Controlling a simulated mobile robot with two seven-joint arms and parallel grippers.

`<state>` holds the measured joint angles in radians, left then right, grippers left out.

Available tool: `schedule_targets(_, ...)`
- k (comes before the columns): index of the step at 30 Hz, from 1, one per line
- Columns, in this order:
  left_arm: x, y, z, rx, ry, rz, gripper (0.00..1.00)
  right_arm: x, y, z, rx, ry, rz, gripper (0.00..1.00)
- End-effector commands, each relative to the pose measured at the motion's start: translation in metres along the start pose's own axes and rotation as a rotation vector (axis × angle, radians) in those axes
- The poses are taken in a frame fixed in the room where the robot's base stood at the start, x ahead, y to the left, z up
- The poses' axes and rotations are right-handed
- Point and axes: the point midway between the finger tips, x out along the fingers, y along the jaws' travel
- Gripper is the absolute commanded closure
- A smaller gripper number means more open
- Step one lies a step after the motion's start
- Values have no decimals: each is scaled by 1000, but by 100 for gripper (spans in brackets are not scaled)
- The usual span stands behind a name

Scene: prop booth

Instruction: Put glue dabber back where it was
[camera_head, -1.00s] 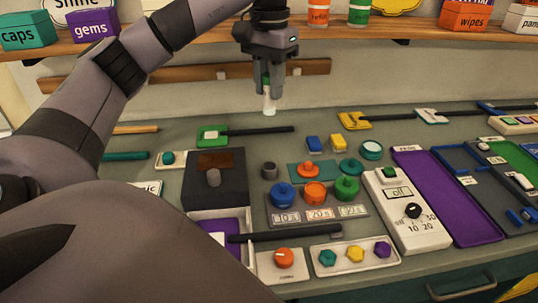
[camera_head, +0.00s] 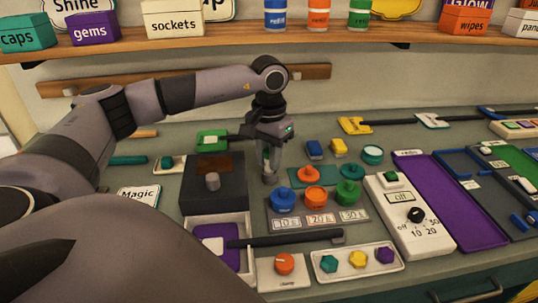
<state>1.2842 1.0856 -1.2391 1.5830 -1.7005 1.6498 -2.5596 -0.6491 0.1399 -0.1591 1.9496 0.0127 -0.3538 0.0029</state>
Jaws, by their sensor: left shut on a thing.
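My left gripper (camera_head: 270,164) points straight down over the workbench and is shut on the glue dabber (camera_head: 267,162), a small pale tube with some green. The dabber is upright between the fingers and mostly hidden by them. Its lower end is at a small round grey holder (camera_head: 270,179), just right of the dark box. I cannot tell whether the dabber is inside the holder or just above it. My right gripper is not in view.
A dark box with a grey knob (camera_head: 212,181) stands close left. Blue (camera_head: 284,199), orange and green knobs stand just in front and right. A white timer box (camera_head: 408,215) and purple tray (camera_head: 450,198) lie further right. A shelf (camera_head: 200,47) runs above.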

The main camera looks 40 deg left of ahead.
Motion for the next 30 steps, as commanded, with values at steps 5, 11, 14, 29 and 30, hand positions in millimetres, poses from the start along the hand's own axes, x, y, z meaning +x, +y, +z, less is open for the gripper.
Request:
schedule_targets(5, 0, 0, 0, -1, 1, 0, 100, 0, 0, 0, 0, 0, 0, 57)
schedule_targets(11, 4, 0, 0, -1, 1, 0, 70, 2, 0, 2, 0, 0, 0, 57)
schedule_targets(14, 3, 0, 0, 0, 1, 0, 48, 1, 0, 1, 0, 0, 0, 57)
schedule_targets(29, -23, 0, -1, 0, 6, 2, 48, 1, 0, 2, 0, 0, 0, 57)
schedule_targets(30, -32, 0, -2, 0, 7, 3, 48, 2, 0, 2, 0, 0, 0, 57)
